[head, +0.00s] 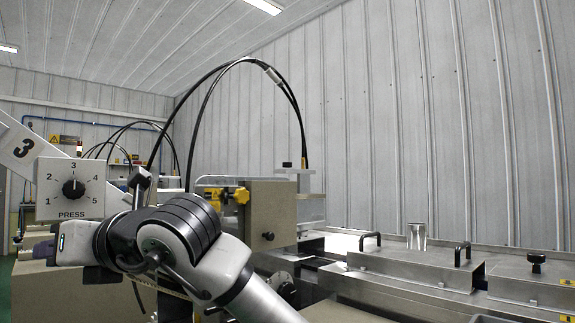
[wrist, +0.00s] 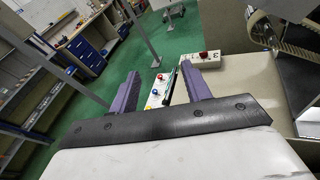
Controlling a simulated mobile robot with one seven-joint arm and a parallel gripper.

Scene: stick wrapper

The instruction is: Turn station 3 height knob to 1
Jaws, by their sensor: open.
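A grey dial plate marked PRESS (head: 54,200) carries the numbers 1 to 5. Its black knob (head: 73,188) has a white mark pointing up at 3. I see no knob labelled height. My gripper (wrist: 160,72) is open, with two purple fingers apart. Beyond the fingers, in the wrist view, is a pale control panel (wrist: 157,97) with red and blue knobs or buttons; its labels are too small to read. In the head view the purple fingers show partly at the lower left, below the dial.
A beige machine housing with a yellow knob (head: 241,195) stands right of my arm. Metal covers with black handles (head: 369,239) and a metal cup (head: 416,236) are at the right. The wrist view shows open green floor (wrist: 115,75) and blue drawers (wrist: 86,48).

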